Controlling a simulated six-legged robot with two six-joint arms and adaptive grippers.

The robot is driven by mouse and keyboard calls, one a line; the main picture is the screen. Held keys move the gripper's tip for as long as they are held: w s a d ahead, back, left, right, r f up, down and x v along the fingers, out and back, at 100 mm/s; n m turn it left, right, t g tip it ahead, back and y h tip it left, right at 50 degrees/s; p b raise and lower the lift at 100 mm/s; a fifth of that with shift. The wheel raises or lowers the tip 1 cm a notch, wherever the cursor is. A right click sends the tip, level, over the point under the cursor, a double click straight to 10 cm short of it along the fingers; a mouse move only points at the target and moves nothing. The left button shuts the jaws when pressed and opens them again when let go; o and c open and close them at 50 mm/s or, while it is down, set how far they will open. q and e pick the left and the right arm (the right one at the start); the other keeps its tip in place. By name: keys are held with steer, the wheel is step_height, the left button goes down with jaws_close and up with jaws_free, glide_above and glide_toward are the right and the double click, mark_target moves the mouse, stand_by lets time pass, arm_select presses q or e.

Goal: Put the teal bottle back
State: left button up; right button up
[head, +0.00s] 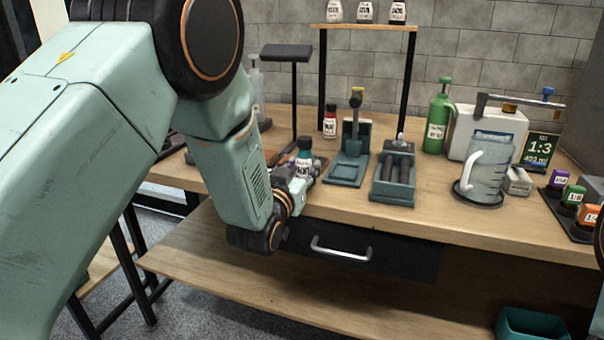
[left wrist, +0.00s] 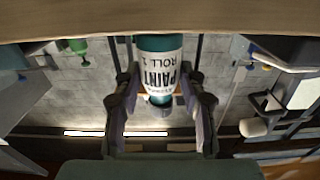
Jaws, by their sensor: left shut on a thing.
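The teal bottle (head: 304,158) has a dark cap and a white label. It stands upright near the front edge of the wooden workbench (head: 450,225), and I cannot tell if its base touches anything. My left gripper (head: 296,182) is shut on it, partly hidden by my own forearm in the head view. In the left wrist view the bottle (left wrist: 158,68) appears upside down with its paint label showing, between the two fingers of the left gripper (left wrist: 158,88). My right gripper is not in view.
Teal fixtures (head: 350,165) and (head: 393,190) a roller stand are to the right. Further right are a green bottle (head: 438,122), a clear jug (head: 485,170) and small coloured bottles (head: 573,195). A drawer (head: 390,250) is below.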

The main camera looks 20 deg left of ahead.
arm_select(q)
steer(key=shift+w+a+f, duration=0.15)
steer(key=shift+w+f, duration=0.3)
steer(key=shift+f, duration=0.05)
steer(key=o, duration=0.9)
steer(key=shift+o, duration=1.4)
steer(key=shift+s+r, duration=0.25)
steer(key=shift+s, duration=0.1)
steer(key=shift+o, duration=0.7)
steer(key=shift+w+f, duration=0.2)
steer(key=shift+w, duration=0.05)
steer(key=shift+s+r, duration=0.15)
steer(key=shift+s, duration=0.45)
steer(key=s+p, duration=0.2)
steer(key=s, duration=0.9)
steer(key=shift+a, duration=0.1)
